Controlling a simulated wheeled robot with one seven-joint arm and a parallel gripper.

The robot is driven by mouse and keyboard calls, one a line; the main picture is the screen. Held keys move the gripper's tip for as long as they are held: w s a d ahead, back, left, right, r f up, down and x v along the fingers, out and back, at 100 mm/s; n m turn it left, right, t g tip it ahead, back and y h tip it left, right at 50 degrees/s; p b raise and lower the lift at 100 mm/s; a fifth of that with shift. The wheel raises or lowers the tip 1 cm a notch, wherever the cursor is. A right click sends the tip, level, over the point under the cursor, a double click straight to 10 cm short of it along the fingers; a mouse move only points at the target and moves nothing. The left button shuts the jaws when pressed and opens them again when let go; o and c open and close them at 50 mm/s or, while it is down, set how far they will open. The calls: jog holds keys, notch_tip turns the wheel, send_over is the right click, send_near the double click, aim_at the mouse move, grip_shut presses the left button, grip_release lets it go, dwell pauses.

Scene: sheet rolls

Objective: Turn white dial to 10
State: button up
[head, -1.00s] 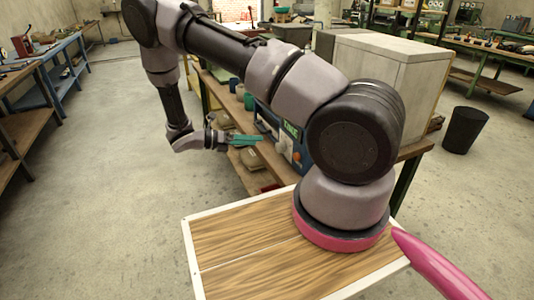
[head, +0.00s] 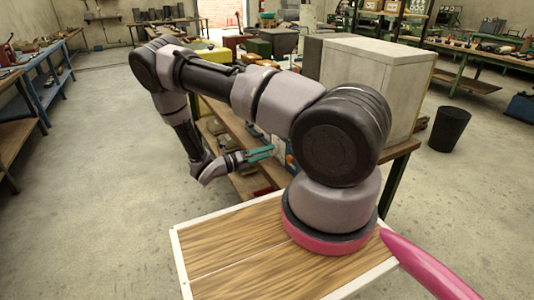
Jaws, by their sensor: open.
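My gripper (head: 267,151) has teal fingers and is open and empty. It points right, in front of the blue machine (head: 290,161) on the workbench. Only a small part of that machine shows, with an orange spot on it; my own arm hides most of the rest. I cannot make out the white dial in this view. I cannot tell whether the fingertips touch the machine or stop short of it.
The wooden workbench (head: 399,151) runs back behind my arm. A large pale grey cabinet (head: 365,85) stands on it, right of my arm. A black bin (head: 449,129) is on the floor at right. The concrete floor at left is clear.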

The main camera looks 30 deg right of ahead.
jog(key=shift+d, duration=0.6)
grip_shut()
